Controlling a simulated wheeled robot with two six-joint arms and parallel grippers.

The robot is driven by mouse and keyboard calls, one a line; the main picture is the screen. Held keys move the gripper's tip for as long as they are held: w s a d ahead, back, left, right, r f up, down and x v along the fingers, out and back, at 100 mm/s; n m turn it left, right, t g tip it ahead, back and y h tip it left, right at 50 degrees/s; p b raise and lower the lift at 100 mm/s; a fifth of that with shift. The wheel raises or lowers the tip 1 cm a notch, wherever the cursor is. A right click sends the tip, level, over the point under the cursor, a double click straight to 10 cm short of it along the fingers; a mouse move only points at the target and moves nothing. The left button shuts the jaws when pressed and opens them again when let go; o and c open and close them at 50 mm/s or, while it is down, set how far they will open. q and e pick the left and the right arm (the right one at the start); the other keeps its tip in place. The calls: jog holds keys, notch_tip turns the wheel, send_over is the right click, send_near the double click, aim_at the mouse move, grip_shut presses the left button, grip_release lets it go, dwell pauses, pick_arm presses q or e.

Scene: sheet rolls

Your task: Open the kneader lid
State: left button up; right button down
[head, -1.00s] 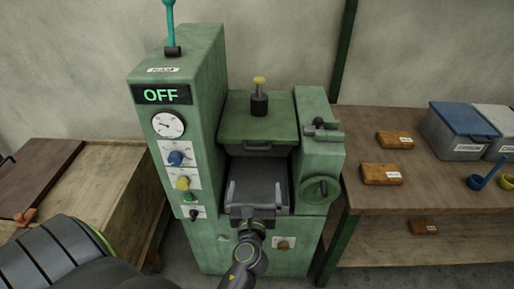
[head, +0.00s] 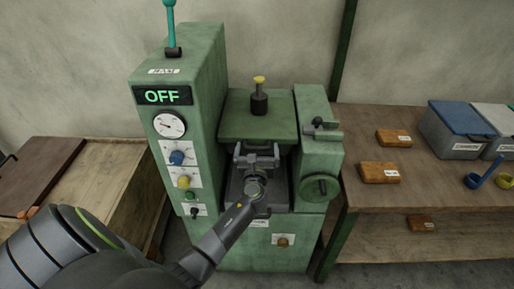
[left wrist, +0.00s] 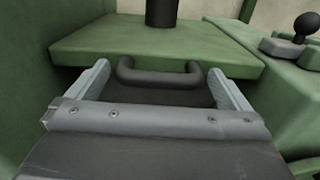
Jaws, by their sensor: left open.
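The green kneader lid (head: 258,115) lies flat and closed on the kneader, with a black post and yellow knob (head: 260,92) on top. Its dark bar handle (left wrist: 160,76) sits at the lid's front edge in the left wrist view. My left gripper (head: 257,150) is in front of the lid at the handle. Its two fingers stand wide apart, one on each side of the handle, in the left wrist view (left wrist: 161,85). I cannot tell whether they touch it. The right gripper is not in view.
The control column (head: 178,130) with an OFF display rises left of the lid. A green housing with a handwheel (head: 320,188) stands to the right. A wooden bench (head: 440,125) with brown blocks and lidded boxes is further right.

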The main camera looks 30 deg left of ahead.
pick_arm(q)
jog(key=shift+w+a, duration=0.25)
jog(key=shift+w, duration=0.1)
